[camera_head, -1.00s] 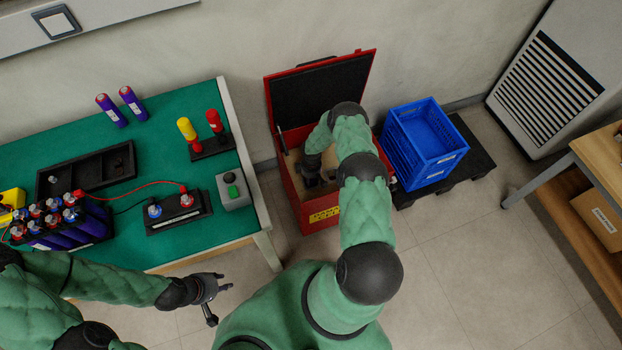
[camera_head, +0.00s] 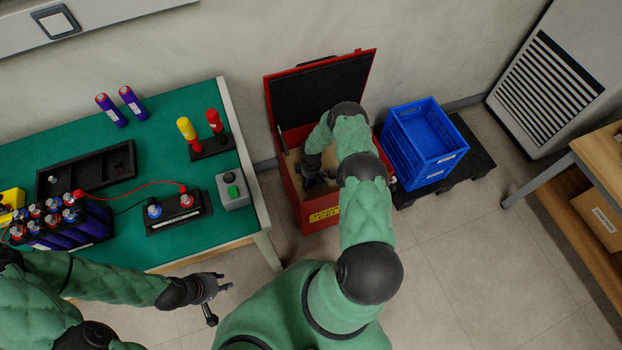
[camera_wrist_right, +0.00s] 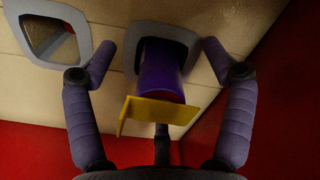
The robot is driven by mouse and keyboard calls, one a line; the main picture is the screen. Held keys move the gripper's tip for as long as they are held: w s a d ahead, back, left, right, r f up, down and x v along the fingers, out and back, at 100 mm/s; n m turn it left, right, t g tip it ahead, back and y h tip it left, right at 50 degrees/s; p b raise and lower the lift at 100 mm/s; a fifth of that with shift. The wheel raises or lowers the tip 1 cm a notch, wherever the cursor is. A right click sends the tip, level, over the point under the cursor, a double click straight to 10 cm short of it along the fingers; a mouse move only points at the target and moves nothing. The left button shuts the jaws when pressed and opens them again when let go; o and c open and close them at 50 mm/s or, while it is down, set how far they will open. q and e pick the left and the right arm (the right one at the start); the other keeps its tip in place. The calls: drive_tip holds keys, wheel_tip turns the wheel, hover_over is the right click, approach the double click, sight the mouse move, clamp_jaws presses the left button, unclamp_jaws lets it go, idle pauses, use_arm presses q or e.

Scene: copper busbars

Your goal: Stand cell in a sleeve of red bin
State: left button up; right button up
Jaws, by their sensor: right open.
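The red bin (camera_head: 296,205) stands on the floor right of the green table, lid up. A purple cell (camera_wrist_right: 162,75) with a bent yellow tab (camera_wrist_right: 155,111) stands in a grey-rimmed sleeve (camera_wrist_right: 190,50) inside it, in the right wrist view. The cell's lower part is hidden in the sleeve. My right gripper (camera_wrist_right: 160,46) is open, its fingers on either side of the cell and apart from it. In the head view my right gripper (camera_head: 318,180) is inside the bin, partly hidden by my arm. My left gripper (camera_head: 217,298) is open and empty, in front of the table.
A second sleeve (camera_wrist_right: 55,40) beside it looks empty. The bin's red wall (camera_wrist_right: 250,60) is close on the right. A blue crate (camera_head: 408,170) on a black pallet (camera_head: 476,150) stands right of the bin. Several cells (camera_head: 95,222) and a black tray (camera_head: 60,184) are on the table.

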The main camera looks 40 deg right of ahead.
drive_tip(key=shift+o, duration=0.2)
wheel_tip(320, 180, up, 12)
idle(0.9)
idle(0.4)
